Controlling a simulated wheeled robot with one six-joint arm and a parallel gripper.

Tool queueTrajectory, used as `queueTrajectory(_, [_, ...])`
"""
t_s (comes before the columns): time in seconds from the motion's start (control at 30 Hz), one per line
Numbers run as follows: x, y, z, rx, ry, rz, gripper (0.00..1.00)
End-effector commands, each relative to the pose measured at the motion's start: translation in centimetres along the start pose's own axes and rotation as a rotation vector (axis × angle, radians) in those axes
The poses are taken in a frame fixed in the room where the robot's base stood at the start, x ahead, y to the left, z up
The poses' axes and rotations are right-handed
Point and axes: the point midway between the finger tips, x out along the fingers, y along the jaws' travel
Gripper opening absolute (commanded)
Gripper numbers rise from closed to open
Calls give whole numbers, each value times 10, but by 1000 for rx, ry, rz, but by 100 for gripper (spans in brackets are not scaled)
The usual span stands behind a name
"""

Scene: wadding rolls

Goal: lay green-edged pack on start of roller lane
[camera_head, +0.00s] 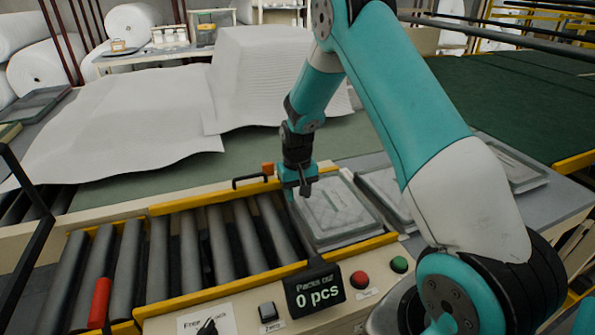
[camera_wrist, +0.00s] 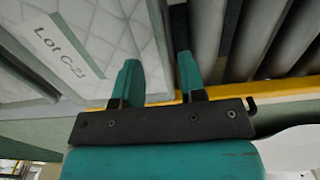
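A quilted, pale grey pack (camera_head: 335,208) lies flat between the yellow rails at the right end of the roller lane (camera_head: 190,245). In the wrist view a pack (camera_wrist: 105,50) shows a white label reading "Lot C-21" and a grey-green border. My gripper (camera_head: 302,190) points down at the far left corner of the pack by the rollers. In the wrist view my gripper (camera_wrist: 160,75) has its fingers apart, near the pack's edge, with no clear grip on it.
More packs (camera_head: 385,190) lie on the grey table to the right. A display (camera_head: 315,290) reads "0 pcs", beside a red button (camera_head: 359,280) and a green button (camera_head: 399,264). White wadding sheets (camera_head: 130,120) lie behind. The rollers are bare; a red handle (camera_head: 99,303) stands at the left.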

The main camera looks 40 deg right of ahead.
Motion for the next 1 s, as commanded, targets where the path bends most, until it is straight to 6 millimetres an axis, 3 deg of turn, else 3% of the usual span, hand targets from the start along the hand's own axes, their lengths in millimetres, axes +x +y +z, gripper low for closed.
queueTrajectory(0.33, [-75, 0, -1, 0, 7, 0, 38])
queueTrajectory(0.57, [-104, -1, 0, -3, 4, -1, 38])
queueTrajectory(0.67, [-118, -14, 11, -41, 9, -15, 38])
queueTrajectory(0.77, [-140, -45, 40, -144, 26, -53, 38])
queueTrajectory(0.83, [-158, -74, 75, -250, 39, -95, 38])
queueTrajectory(1.0, [-193, -130, 186, -538, 63, -214, 38])
